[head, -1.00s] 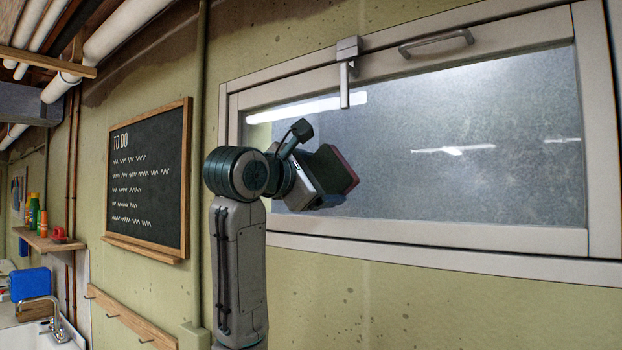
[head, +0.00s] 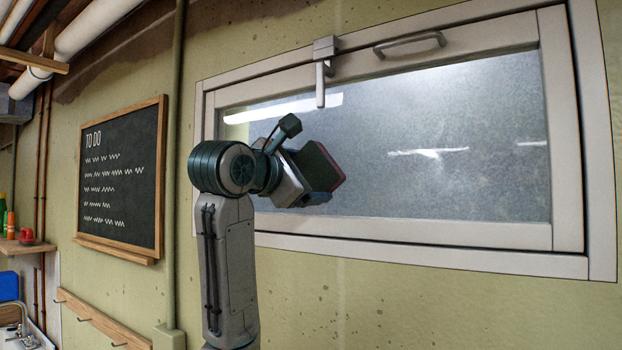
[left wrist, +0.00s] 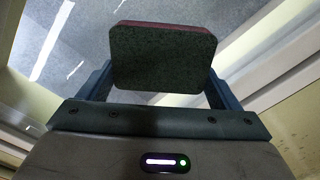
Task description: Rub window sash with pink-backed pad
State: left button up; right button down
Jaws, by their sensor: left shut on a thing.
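The window sash (head: 400,228) is a pale frame around frosted glass, set in the wall in the head view. Its glass (head: 440,120) is hazy and grey. My left gripper (head: 305,178) is in front of the lower left part of the glass. It is shut on the pink-backed pad (head: 327,165), whose dark body and thin pink edge show. In the left wrist view the pad (left wrist: 162,60) shows its dark grey face between the fingers, with the pink back along its top edge. I cannot tell whether the pad touches the glass. My right gripper is not in view.
A metal latch (head: 321,70) and a handle (head: 410,44) stick out at the window's top. A framed chalkboard (head: 122,178) hangs at left, beside a vertical pipe (head: 172,180). A wooden peg rail (head: 100,318) is below it. The wall under the window is clear.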

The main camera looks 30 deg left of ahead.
pick_arm(q)
jog(key=a+b, duration=0.2)
jog(key=a, duration=0.4)
jog(key=shift+w, duration=0.25)
jog(key=shift+s+f, duration=0.1)
jog(key=shift+s+a+b, duration=0.2)
jog(key=shift+s+b, duration=1.35)
jog(key=shift+s, duration=1.25)
